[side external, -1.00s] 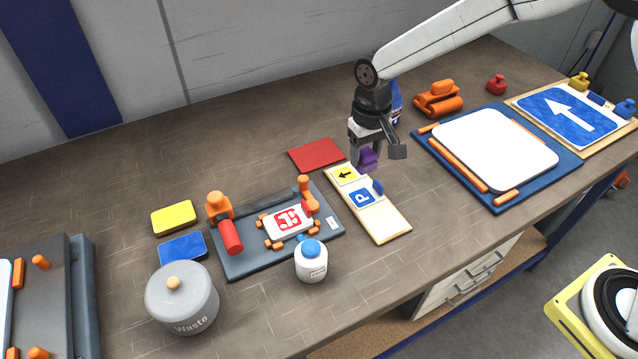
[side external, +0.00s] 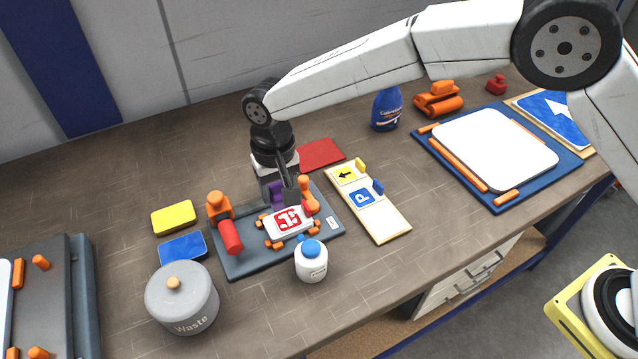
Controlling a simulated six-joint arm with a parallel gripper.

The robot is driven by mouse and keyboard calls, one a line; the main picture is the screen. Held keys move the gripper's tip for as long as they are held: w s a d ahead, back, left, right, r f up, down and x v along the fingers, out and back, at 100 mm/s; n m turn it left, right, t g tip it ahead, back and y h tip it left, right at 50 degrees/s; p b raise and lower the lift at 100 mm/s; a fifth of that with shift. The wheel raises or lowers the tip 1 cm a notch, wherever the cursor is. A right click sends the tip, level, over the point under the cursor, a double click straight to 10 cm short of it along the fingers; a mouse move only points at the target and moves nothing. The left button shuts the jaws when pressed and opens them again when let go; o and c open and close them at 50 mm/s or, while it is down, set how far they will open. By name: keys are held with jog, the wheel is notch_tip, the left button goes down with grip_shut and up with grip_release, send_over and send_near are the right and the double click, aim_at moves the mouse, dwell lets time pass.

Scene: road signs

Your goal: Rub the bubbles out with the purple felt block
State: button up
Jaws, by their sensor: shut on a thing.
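My gripper (side external: 283,195) is shut on the purple felt block (side external: 276,196). It holds the block at the back edge of a small white sign with a red symbol (side external: 289,220). The sign sits among orange pegs on a grey fixture (side external: 240,262). The gripper hides part of the block and the back of the fixture. I cannot tell whether the block touches the sign. Bubbles on the sign are too small to make out.
An orange clamp (side external: 217,204) and red roller (side external: 231,237) stand left of the sign. A white bottle with a blue cap (side external: 311,264) and a grey waste pot (side external: 182,298) are in front. A wooden board with small signs (side external: 385,222) lies right, a red pad (side external: 321,154) behind.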

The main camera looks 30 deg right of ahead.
jog(key=shift+f, duration=0.2)
send_over(282, 218)
jog(key=shift+s+f, duration=0.25)
jog(key=shift+f, duration=0.85)
jog(key=shift+s+f, duration=0.2)
jog(key=shift+f, duration=0.9)
jog(key=shift+f, duration=0.6)
jog(key=shift+w, duration=0.45)
jog(key=shift+s, duration=1.05)
jog(key=shift+w, duration=0.1)
jog(key=shift+w, duration=0.95)
